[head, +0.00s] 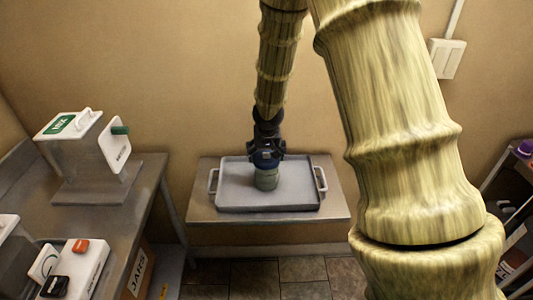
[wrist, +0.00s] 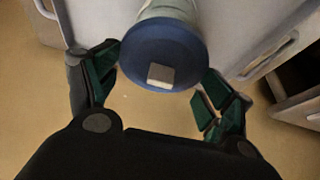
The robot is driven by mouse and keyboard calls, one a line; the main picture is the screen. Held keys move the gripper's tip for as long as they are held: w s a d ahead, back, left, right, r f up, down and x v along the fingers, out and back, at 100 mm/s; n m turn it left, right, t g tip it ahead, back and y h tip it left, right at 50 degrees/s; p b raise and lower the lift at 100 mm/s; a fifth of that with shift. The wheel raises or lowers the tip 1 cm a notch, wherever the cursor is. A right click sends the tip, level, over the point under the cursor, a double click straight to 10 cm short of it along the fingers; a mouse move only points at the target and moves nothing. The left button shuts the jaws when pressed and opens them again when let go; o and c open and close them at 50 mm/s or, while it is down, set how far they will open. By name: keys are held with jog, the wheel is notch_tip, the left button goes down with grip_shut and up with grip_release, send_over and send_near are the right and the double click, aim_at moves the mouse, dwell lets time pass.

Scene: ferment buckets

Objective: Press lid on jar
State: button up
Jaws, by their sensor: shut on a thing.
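A pale greenish jar (head: 266,182) stands upright on a grey tray (head: 225,196) in the head view. Its pale body also shows behind the lid in the wrist view (wrist: 168,10). A round blue lid (wrist: 165,45) with a small grey square on top is at the jar's mouth. Whether it is fully seated I cannot tell. My gripper (head: 266,160) points down over the jar. In the wrist view its green-padded fingers (wrist: 162,66) are on either side of the lid, shut on it. The lid is mostly hidden by my gripper in the head view.
The tray has raised handles left and right and sits on a low table (head: 335,208) against the wall. A side bench (head: 150,185) at left holds a white boxed device (head: 75,125) and smaller items. A shelf (head: 510,165) stands at the right edge.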

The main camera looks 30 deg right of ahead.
jog(key=o, duration=0.8)
jog(key=shift+c, duration=0.2)
jog(key=shift+r+p, duration=3.2)
jog(key=shift+r, duration=0.3)
jog(key=shift+c, duration=0.4)
grip_shut()
jog(key=shift+f+b, duration=2)
jog(key=shift+f, duration=0.6)
